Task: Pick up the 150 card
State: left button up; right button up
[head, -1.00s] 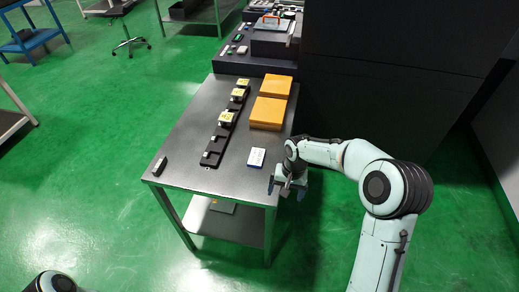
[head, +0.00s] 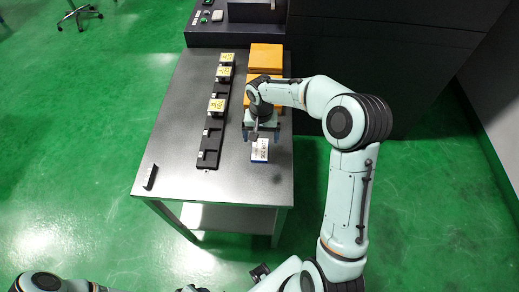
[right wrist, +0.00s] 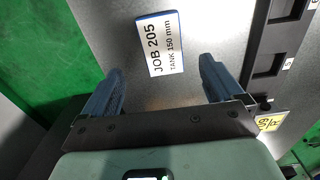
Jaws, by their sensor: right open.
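The card (head: 260,150), white with a blue edge, lies flat on the grey table near its right side. In the right wrist view the card (right wrist: 160,44) reads "JOB 205" and "TANK 150 mm". My right gripper (head: 262,137) is over the table beside the card, on its far side in the head view. In the right wrist view the open gripper (right wrist: 158,74) has its two blue fingers apart, with the card beyond the fingertips and roughly between their lines. Nothing is between the fingers.
A black slotted rack (head: 208,158) holds yellow-labelled blocks (head: 217,105) left of the card. Orange boxes (head: 266,57) lie at the back right, partly behind my right arm. A small dark object (head: 150,176) lies at the front left. The table's front middle is clear.

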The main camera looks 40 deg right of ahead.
aim_at(260, 149)
jog(key=shift+w+f, duration=0.15)
jog(key=shift+f, duration=0.65)
notch_tip(260, 149, down, 5)
jog(key=shift+a+f, duration=0.15)
jog(key=c, duration=1.2)
